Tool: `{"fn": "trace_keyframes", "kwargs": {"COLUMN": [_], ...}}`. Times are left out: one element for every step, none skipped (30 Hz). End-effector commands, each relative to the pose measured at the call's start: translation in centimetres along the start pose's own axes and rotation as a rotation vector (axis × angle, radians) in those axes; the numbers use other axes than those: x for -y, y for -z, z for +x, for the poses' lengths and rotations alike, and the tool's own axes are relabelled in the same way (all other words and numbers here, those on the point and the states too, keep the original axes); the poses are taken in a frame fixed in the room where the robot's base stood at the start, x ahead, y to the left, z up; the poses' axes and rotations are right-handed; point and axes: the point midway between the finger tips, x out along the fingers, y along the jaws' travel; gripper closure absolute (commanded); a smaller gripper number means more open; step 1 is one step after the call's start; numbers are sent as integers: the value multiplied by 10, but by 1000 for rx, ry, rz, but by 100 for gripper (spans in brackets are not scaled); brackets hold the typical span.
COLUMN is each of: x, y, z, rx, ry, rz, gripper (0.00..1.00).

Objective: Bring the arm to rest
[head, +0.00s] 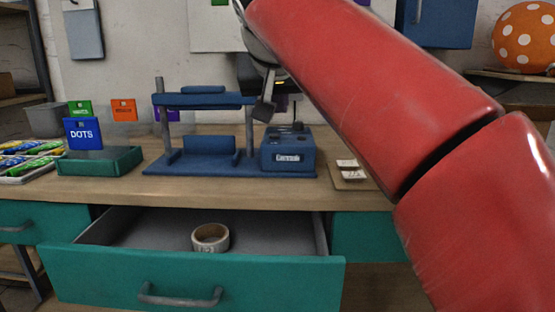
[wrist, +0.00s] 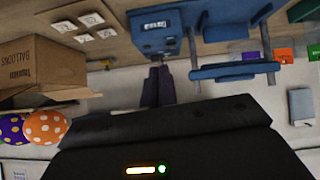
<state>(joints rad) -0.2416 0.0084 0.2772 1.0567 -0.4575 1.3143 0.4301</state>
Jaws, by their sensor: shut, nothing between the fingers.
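My red arm reaches in from the right of the head view and crosses in front of the wall and bench. My gripper (head: 265,108) hangs at its end, above the bench between the blue press frame (head: 205,100) and the blue control box (head: 288,150). In the wrist view my gripper (wrist: 157,72) shows as two dark fingers close together, empty. The control box (wrist: 155,32) and the press frame (wrist: 235,70) lie beyond the fingertips there. Whether the fingers touch anything is hard to tell; they look apart from the box.
A teal drawer (head: 190,275) stands open at the front with a tape roll (head: 210,238) inside. A green tray (head: 100,163) with a blue DOTS card (head: 83,133) stands left. A cardboard box (wrist: 40,62) and balloons (wrist: 45,127) show in the wrist view.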

Motion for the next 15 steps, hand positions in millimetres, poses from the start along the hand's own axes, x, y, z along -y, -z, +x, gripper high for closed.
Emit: {"fn": "trace_keyframes", "kwargs": {"x": [-4, -7, -10, -13, -16, -20, -24, -28, -35, -40, -46, -55, -62, -69, -77], "y": [-8, -13, -20, -25, -32, -41, -49, -57, -71, -82, -95, -114, -130, -147, -169], "z": [0, 1, 2, 3, 5, 6, 8, 9, 11, 13, 15, 18, 20, 23, 26], "rx": [10, 16, 25, 32, 41, 52, 62, 73, 89, 102, 118, 138, 156, 173, 195], "ry": [-6, -9, -12, -14, -17, -20, -21, -25, -27, -30, -31, -32, -32, -31, -29], "rz": [-9, -15, -24, -31, -38, -46, -53, -58, -66, -72, -75, -80, -82, -81, -81], "gripper": [100, 100, 100, 100, 100, 100, 100, 100, 100, 100, 100, 100, 100, 100, 100]}}
